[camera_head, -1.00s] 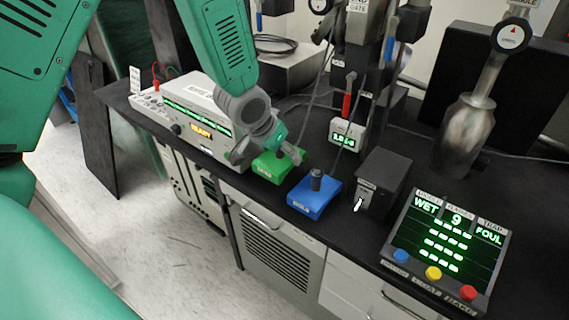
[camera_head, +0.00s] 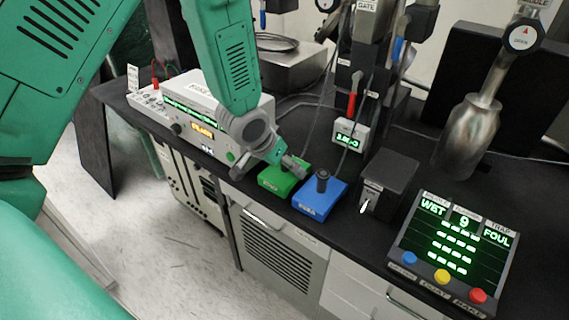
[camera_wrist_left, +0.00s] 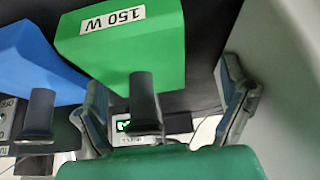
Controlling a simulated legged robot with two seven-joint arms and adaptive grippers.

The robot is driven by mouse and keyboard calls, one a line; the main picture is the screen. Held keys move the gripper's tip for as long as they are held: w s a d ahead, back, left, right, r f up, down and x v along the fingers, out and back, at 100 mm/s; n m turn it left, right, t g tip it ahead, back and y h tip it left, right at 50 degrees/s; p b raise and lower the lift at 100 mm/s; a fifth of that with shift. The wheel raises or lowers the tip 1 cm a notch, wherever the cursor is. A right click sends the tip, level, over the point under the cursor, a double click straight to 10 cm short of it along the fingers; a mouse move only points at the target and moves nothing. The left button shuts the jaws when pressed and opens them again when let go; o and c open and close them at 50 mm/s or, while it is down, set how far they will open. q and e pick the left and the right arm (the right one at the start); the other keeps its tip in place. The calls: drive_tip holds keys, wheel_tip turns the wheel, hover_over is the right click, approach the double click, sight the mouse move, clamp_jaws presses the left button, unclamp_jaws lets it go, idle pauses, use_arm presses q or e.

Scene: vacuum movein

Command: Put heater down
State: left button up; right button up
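The green heater block (camera_head: 285,178), labelled 150 W in the left wrist view (camera_wrist_left: 120,30), sits on the black bench top near its front edge. A black upright handle (camera_wrist_left: 145,100) stands on it. My left gripper (camera_head: 296,165) is right over the green block and partly hides it and its handle in the head view. In the left wrist view my left gripper (camera_wrist_left: 164,82) is open, with a finger on each side of the handle and gaps to both. A blue block (camera_head: 320,197) with a similar black handle stands just to the right. My right gripper is not in view.
A white instrument box (camera_head: 200,115) stands close on the left. A dark switch box (camera_head: 388,180), a control panel with coloured buttons (camera_head: 455,240) and a small lit gauge (camera_head: 347,135) stand to the right. Cables run behind the blocks. Drawers and the floor lie below the bench edge.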

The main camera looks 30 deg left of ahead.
sight(272, 174)
use_arm(q)
drive_tip(key=shift+s+a+f, duration=0.1)
drive_tip(key=shift+a, duration=0.1)
drive_tip(key=shift+d, duration=0.6)
drive_tip(key=shift+d+r, duration=0.3)
drive_tip(key=shift+d, duration=0.05)
drive_tip(key=shift+r, duration=0.3)
drive_tip(key=v, duration=0.3)
drive_tip(key=a+p+v, duration=0.1)
drive_tip(key=v, duration=0.2)
drive_tip(key=shift+a+r, duration=0.15)
drive_tip(key=shift+a, duration=0.1)
drive_tip(key=v, duration=0.5)
drive_tip(key=s+d+f+g, duration=0.2)
drive_tip(key=s+f, duration=1)
drive_tip(key=f, duration=0.1)
drive_tip(key=s+d+f+g, duration=0.2)
drive_tip(key=s+f+g, duration=0.1)
drive_tip(key=s+f, duration=0.9)
drive_tip(key=shift+s+d+f+g+p, duration=0.15)
drive_tip(key=shift+d+f+g+p, duration=0.15)
drive_tip(key=shift+f, duration=0.35)
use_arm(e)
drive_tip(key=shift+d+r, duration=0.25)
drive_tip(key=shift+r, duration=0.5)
